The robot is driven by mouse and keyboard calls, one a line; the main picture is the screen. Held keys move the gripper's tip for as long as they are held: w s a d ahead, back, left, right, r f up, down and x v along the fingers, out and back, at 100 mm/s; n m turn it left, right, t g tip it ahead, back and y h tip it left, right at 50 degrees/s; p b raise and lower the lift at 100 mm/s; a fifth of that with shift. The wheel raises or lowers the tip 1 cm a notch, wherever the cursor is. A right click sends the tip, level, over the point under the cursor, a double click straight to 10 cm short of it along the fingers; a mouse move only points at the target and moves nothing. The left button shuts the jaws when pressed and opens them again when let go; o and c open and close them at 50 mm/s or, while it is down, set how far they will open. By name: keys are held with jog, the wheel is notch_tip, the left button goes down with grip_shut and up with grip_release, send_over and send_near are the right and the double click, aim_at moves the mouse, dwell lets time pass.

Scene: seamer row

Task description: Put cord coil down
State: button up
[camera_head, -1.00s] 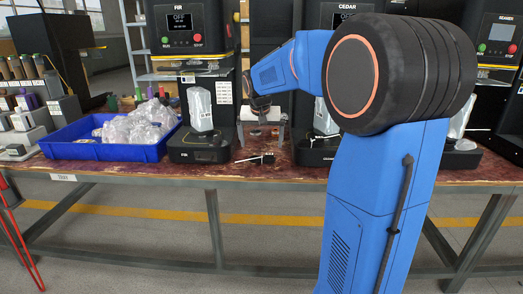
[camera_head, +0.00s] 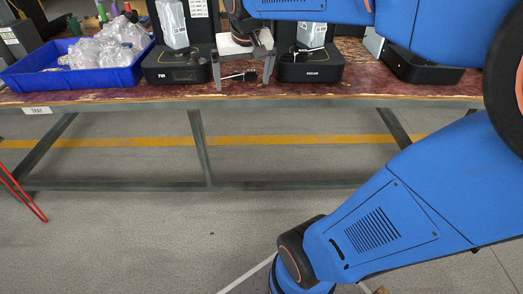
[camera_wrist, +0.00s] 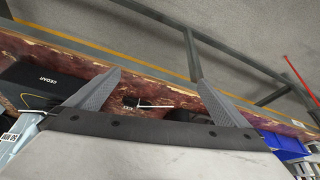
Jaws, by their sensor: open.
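A small black piece with a thin white strand (camera_head: 252,76), which looks like the cord coil, lies on the worn red bench top (camera_head: 115,95) between the FIR and CEDAR machines. My gripper (camera_head: 243,85) is open and empty, its two grey fingers pointing down near the bench. In the head view the piece shows between the fingers. In the wrist view the black piece (camera_wrist: 131,102) shows in the gap between the open fingertips (camera_wrist: 160,77), apart from both. I cannot tell its exact depth from the fingers.
A blue tray (camera_head: 75,78) of clear crumpled bags stands at the left. The FIR base (camera_head: 178,68) and CEDAR base (camera_head: 310,68) stand close on either side of my gripper. The bench front edge is near. Floor below is clear.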

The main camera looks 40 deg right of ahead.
jog(key=s+a+f+n, duration=0.2)
jog(key=s+f, duration=0.3)
jog(key=s, duration=0.4)
jog(key=s+a+f+n+y, duration=0.1)
jog(key=s+a+f, duration=0.4)
jog(key=s, duration=0.5)
jog(key=shift+s+n, duration=0.3)
jog(key=shift+n, duration=0.1)
